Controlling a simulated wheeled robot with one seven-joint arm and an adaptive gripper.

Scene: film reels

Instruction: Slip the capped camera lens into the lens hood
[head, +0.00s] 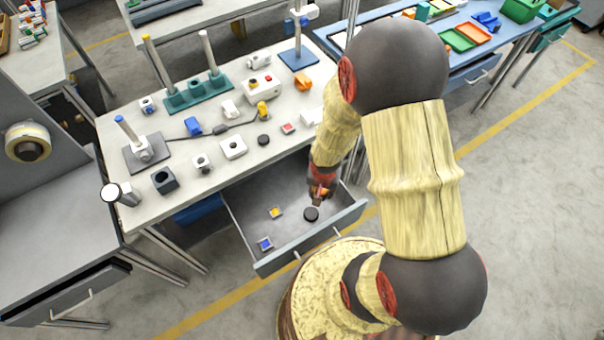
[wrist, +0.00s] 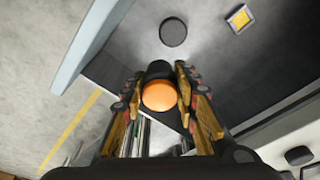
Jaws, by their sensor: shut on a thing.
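My gripper (head: 319,193) is over the open drawer. In the wrist view, its fingers (wrist: 168,74) are shut on a short black cylinder with an orange round end (wrist: 159,96), which looks like the capped lens. In the head view only a bit of orange shows between the fingers. A dark square block with a round opening (head: 164,180) stands at the table's front left; it may be the lens hood, but I cannot be sure. A flat black disc (head: 311,214) lies on the drawer floor just below my gripper; it also shows in the wrist view (wrist: 173,32).
The open drawer (head: 240,222) also holds a yellow-centred square piece (head: 276,212) and a blue-centred one (head: 265,243). The table (head: 120,170) above carries several small blocks, a teal post stand (head: 198,92) and another black disc (head: 263,140). A lamp-like post (head: 120,194) stands at the front left corner.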

